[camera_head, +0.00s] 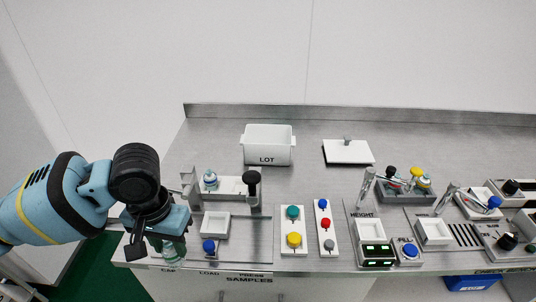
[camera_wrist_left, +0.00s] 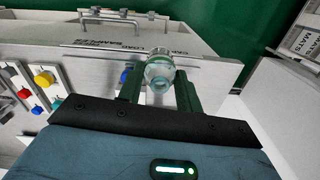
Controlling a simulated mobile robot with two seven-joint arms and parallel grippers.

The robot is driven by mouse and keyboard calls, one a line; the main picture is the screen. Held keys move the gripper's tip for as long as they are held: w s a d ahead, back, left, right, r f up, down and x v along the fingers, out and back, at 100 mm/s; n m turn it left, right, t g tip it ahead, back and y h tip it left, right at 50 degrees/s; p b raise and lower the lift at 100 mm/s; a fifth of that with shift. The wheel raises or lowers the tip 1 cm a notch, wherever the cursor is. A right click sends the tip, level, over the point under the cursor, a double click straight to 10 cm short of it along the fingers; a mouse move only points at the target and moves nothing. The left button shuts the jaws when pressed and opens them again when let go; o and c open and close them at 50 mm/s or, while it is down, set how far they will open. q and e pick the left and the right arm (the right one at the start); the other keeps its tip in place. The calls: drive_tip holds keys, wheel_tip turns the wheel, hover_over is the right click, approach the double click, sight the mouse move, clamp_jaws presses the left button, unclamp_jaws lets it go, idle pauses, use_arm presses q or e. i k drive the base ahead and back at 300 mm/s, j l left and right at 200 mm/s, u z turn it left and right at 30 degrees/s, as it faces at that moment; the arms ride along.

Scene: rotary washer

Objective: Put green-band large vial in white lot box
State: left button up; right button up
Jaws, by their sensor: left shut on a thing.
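The white lot box (camera_head: 268,162), marked LOT, stands open at the top on the back part of the bench. My left gripper (camera_head: 165,252) is at the bench's front left edge, in front of and left of the box. In the left wrist view it is shut on a clear vial (camera_wrist_left: 159,73) held between its two green fingers (camera_wrist_left: 158,95). The vial looks greenish, and I cannot make out its band colour clearly. In the head view the vial (camera_head: 173,256) is partly hidden by the gripper. My right gripper is not in view.
A press station with another vial (camera_head: 210,180) stands right of my gripper. Button panels (camera_head: 293,226) and a height gauge (camera_head: 368,232) are further right. A white lid (camera_head: 348,152) lies at the back. The bench between gripper and box holds the press fixture.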

sight(276, 159)
drive_tip(key=l+z, duration=0.3)
drive_tip(key=z, duration=0.2)
drive_tip(key=i+l+z, duration=0.1)
drive_tip(key=l+z, duration=0.2)
drive_tip(key=z, duration=0.15)
